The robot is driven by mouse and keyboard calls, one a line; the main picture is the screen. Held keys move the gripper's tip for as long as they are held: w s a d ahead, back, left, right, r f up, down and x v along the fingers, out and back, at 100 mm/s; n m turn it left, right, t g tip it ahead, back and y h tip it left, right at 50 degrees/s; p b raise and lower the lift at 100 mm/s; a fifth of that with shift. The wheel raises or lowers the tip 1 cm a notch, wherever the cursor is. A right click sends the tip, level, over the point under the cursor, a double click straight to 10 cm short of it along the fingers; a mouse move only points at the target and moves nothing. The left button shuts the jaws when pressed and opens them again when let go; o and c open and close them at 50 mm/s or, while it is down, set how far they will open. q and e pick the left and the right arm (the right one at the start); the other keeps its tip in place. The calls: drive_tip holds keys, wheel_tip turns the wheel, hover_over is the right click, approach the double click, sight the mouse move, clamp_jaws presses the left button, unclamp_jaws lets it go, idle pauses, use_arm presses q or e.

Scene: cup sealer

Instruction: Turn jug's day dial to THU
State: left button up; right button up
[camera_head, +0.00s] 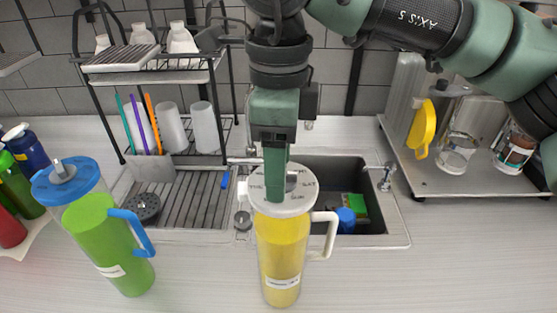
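A jug (281,255) with a yellow body, a pale handle on its right and a white lid stands upright on the counter in front of the sink. The day dial (300,203) is on its lid. Day lettering shows around it, with SAT legible at the upper right and other words partly covered. My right gripper (277,192) points straight down over the lid, its fingers at the grey knob in the middle. I see it edge-on, so whether it is closed on the knob is unclear. The pointer is mostly hidden. My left gripper is out of view.
A green jug with a blue lid (110,240) stands to the left. Behind are a sink (345,170) and a dish rack (185,200) with cups and straws. A shelf (470,186) with jars is at right. The front right counter is clear.

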clamp_jaws()
